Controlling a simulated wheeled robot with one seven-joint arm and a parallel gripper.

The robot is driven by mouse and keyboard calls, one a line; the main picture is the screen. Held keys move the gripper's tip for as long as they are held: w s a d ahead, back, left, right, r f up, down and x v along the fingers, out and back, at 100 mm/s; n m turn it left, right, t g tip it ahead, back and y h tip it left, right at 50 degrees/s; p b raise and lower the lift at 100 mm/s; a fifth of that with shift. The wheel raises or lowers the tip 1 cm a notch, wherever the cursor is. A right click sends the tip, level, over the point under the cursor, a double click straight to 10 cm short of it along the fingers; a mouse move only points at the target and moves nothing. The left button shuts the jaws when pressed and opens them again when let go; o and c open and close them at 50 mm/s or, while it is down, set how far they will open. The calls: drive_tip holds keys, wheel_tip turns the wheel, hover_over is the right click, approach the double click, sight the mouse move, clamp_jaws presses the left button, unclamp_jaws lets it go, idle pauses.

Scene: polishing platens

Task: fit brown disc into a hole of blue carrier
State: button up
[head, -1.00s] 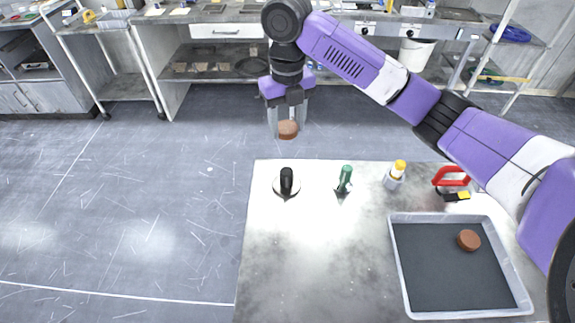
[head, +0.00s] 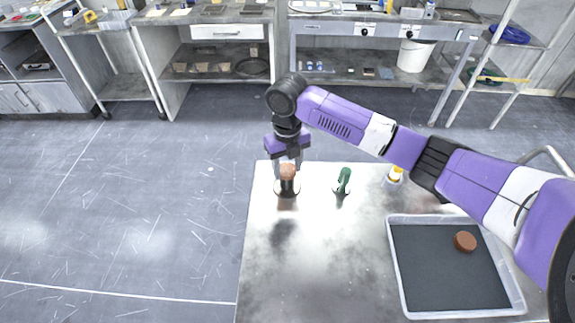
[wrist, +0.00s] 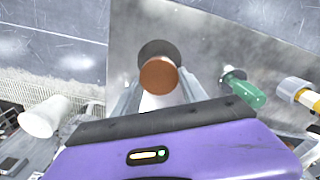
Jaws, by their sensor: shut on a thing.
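My gripper (head: 287,165) is shut on a brown disc (head: 287,172), which hangs between its fingers over the back left of the grey table (head: 300,270). The wrist view shows the held disc (wrist: 158,76) between the two finger plates. A second brown disc (head: 465,241) lies in a clear-walled tray (head: 396,270) with a dark floor, at the right of the table. I cannot make out a blue carrier in either view.
The table's front middle is clear. Benches line the back wall.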

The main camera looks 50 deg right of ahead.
drive_tip(key=shift+f, duration=0.2)
drive_tip(key=o, duration=1.5)
drive_tip(key=shift+c, duration=0.2)
drive_tip(key=shift+r, duration=0.1)
